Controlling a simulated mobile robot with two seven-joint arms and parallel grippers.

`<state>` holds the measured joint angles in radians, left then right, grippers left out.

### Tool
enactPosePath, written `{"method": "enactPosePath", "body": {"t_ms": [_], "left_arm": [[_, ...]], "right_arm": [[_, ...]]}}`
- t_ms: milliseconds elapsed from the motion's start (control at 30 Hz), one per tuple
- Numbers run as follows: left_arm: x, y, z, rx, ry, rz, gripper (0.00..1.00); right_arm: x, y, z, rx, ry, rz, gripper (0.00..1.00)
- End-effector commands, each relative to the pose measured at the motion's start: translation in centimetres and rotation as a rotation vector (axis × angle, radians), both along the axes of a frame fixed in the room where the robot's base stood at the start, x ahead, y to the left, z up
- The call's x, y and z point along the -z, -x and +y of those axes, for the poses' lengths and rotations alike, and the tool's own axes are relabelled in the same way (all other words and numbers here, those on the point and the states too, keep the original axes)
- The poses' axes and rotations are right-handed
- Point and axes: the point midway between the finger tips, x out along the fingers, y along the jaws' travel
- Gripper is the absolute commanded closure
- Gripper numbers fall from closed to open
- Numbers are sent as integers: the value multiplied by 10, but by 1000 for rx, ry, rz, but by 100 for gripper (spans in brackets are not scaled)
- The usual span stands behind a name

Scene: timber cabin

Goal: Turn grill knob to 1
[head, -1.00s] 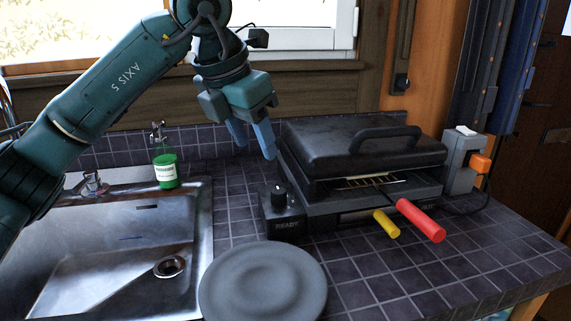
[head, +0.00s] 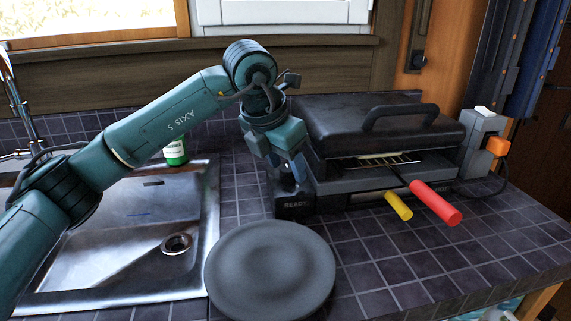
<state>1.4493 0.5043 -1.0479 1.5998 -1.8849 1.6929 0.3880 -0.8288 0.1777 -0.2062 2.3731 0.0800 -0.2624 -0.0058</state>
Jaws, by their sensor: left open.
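The dark grill (head: 385,135) stands on the tiled counter with its lid down and a slot open at its front. Its control box (head: 293,205), marked READY, sits at the grill's left front corner. The knob on top of this box is mostly hidden by my left gripper, so its setting cannot be read. My right gripper is not in view.
A grey plate (head: 270,270) lies in front of the control box. A metal sink (head: 110,240) is on the left, with a green bottle (head: 176,154) behind it, partly covered by my arm. Red (head: 436,203) and yellow (head: 398,206) handles stick out from the grill's front.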

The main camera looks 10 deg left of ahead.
Motion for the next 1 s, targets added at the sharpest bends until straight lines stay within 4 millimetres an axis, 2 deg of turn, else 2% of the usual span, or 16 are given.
{"method": "enactPosePath", "body": {"t_ms": [333,867,1000], "left_arm": [[5,-1,-1,1,-1,1,50],[4,-1,-1,1,-1,1,93],[4,-1,-1,3,0,0,95]], "right_arm": [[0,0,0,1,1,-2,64],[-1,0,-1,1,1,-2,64],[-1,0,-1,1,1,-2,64]]}}
